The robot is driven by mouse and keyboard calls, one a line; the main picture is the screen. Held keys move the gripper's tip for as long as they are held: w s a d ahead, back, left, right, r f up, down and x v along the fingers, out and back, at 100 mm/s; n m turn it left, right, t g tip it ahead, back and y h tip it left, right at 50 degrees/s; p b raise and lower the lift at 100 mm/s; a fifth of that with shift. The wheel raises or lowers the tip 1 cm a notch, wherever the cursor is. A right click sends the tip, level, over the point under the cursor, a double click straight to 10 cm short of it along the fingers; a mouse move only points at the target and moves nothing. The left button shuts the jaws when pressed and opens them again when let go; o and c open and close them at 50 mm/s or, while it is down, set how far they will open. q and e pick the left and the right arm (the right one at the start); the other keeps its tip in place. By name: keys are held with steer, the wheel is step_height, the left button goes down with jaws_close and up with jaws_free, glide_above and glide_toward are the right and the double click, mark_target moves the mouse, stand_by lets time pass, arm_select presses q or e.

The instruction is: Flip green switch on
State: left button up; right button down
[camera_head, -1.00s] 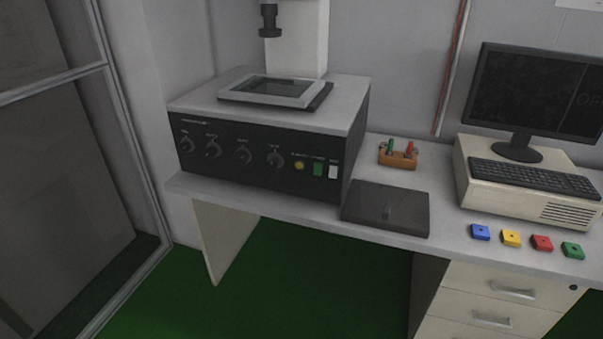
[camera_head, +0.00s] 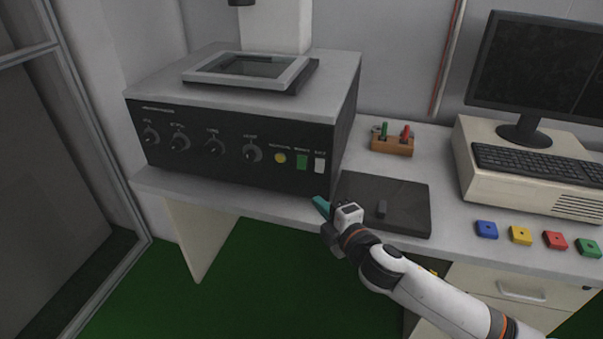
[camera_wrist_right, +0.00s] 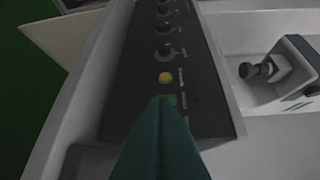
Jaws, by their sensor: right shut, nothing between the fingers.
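The green switch (camera_head: 302,162) is on the black front panel of the test machine, between a round yellow button (camera_head: 280,158) and a white switch (camera_head: 320,163). My right gripper (camera_head: 321,206) is shut and empty, its teal fingers below and slightly right of the green switch, near the table's front edge. A gap shows between the fingertips and the panel in the head view. In the right wrist view the shut fingers (camera_wrist_right: 165,108) point at the panel and partly cover the green switch (camera_wrist_right: 171,100). The yellow button (camera_wrist_right: 166,77) shows just beyond. My left gripper is not in view.
The machine's grey housing (camera_head: 330,90) has several knobs left of the switches. A dark flat box (camera_head: 405,205) lies right of it, close to my right arm. Behind are a wooden block with green and red pegs (camera_head: 392,145) and a computer (camera_head: 485,185). Several coloured blocks lie at right.

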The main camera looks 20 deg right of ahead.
glide_toward(297, 167)
steer(key=w+a, duration=0.2)
steer(key=a, duration=0.1)
steer(key=w, duration=0.1)
steer(key=w+d, duration=0.2)
steer(key=shift+w+f+p, duration=0.35)
steer(key=shift+w, duration=0.05)
steer(key=shift+a, duration=0.1)
